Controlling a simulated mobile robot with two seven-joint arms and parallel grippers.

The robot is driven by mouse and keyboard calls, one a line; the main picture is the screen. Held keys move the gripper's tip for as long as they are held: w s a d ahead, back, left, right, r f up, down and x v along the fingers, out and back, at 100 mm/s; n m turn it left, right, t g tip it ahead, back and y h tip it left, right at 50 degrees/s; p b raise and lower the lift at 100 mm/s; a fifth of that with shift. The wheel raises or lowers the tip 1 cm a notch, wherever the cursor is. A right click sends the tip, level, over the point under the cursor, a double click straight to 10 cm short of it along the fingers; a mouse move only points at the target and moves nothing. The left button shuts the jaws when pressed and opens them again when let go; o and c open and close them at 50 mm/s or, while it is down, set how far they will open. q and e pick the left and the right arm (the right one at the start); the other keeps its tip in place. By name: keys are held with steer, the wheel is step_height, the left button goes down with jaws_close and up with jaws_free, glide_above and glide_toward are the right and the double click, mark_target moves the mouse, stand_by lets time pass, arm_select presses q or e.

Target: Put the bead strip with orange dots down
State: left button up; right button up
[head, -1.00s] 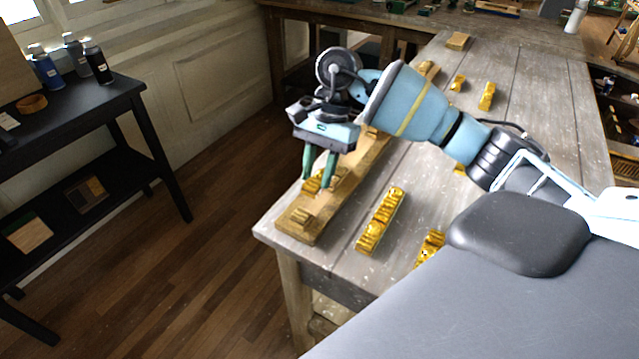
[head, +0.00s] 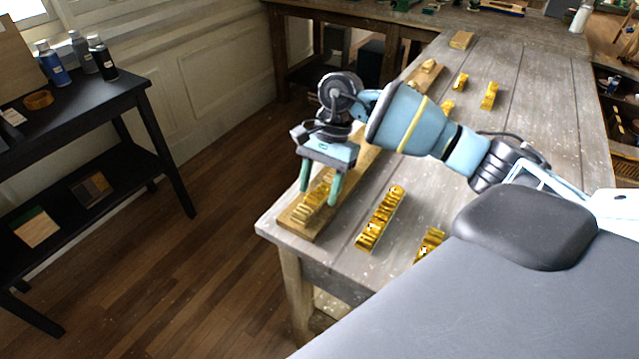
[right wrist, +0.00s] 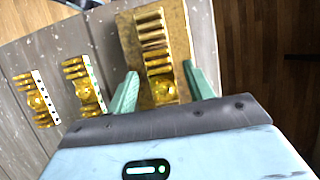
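A gold bead strip (head: 314,208) lies flat on a long wooden board (head: 360,160) near the table's front left corner. It shows in the right wrist view (right wrist: 154,42) on the board (right wrist: 179,30). I cannot make out its dot colour. My right gripper (head: 319,196) is open above the strip. In the right wrist view its fingers (right wrist: 160,70) stand on either side of the strip, with a gap to each side. My left gripper is not in view.
Two other gold strips (head: 380,218) (head: 430,244) lie on the table right of the board; in the wrist view, one edge has green dots (right wrist: 90,88), the other dark dots (right wrist: 40,98). More gold pieces (head: 489,95) lie farther back. A black side table (head: 130,100) stands left.

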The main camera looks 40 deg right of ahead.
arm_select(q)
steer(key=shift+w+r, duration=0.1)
arm_select(e)
steer(key=shift+r, duration=0.1)
steer(key=shift+r, duration=0.25)
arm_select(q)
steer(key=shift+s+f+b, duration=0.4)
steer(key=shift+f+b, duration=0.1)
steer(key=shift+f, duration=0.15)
arm_select(e)
steer(key=v, duration=1.1)
steer(key=shift+d+r, duration=0.25)
steer(key=shift+w, duration=0.1)
